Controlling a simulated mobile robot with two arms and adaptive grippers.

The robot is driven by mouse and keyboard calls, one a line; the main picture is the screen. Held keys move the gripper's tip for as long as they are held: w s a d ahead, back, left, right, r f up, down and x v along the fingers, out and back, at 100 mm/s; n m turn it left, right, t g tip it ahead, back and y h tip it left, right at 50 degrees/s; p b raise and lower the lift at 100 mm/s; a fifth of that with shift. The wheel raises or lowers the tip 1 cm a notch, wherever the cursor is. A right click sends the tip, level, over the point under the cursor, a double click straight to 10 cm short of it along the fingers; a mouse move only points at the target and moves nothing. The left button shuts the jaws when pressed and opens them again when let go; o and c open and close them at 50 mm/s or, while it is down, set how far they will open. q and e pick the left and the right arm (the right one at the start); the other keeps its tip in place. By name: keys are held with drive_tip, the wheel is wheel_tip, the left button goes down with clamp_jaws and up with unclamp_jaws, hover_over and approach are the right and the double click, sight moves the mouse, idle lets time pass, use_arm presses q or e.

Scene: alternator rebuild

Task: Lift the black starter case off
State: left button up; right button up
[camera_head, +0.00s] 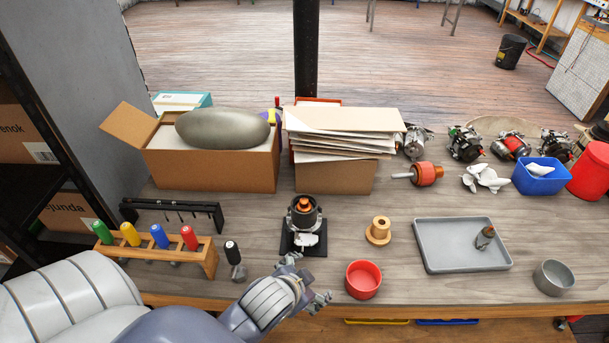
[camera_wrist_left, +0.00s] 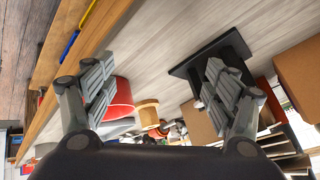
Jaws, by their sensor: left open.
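The black starter case (camera_head: 304,217) stands upright on a small black stand (camera_head: 316,245) near the middle of the bench. An orange-copper part shows in its open top, and a silvery piece shows below it. My left gripper (camera_head: 306,281) is open and empty, low in front of the stand and apart from the case. In the left wrist view, its two fingers (camera_wrist_left: 163,95) are spread wide, and the stand's black base (camera_wrist_left: 205,58) lies beyond the right finger. That finger hides part of the stand; I cannot make out the case there. My right gripper is not in view.
A red bowl (camera_head: 363,279) stands close to the right of my left gripper. A screwdriver rack (camera_head: 208,258) stands left. Cardboard boxes (camera_head: 215,168) stand behind the case.

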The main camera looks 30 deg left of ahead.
use_arm(q)
drive_tip(key=w+d+r+m+t+h, duration=0.25)
drive_tip(key=w+r+m+t, duration=0.7)
drive_tip(key=w+r, duration=0.8)
drive_tip(key=d+r+m+t+h, duration=0.3)
drive_tip(key=d+r+m+h, duration=0.5)
drive_tip(key=r+m, duration=0.3)
drive_tip(key=s+d+r+m+g+h, duration=0.25)
drive_tip(key=d+m+g+h, duration=0.6)
drive_tip(key=m, duration=0.65)
drive_tip(key=m+g+y, duration=1.2)
drive_tip(key=m+y, duration=0.3)
drive_tip(key=y, duration=0.3)
hover_over(304, 200)
wheel_tip(304, 200, down, 14)
drive_tip(key=shift+d+f, duration=0.15)
drive_tip(key=shift+f, duration=0.05)
drive_tip(key=shift+a+f, duration=0.1)
drive_tip(key=shift+a, duration=0.1)
wheel_tip(304, 200, down, 10)
drive_tip(key=p, duration=0.3)
drive_tip(key=shift+d+f, duration=0.1)
drive_tip(key=shift+f, duration=0.15)
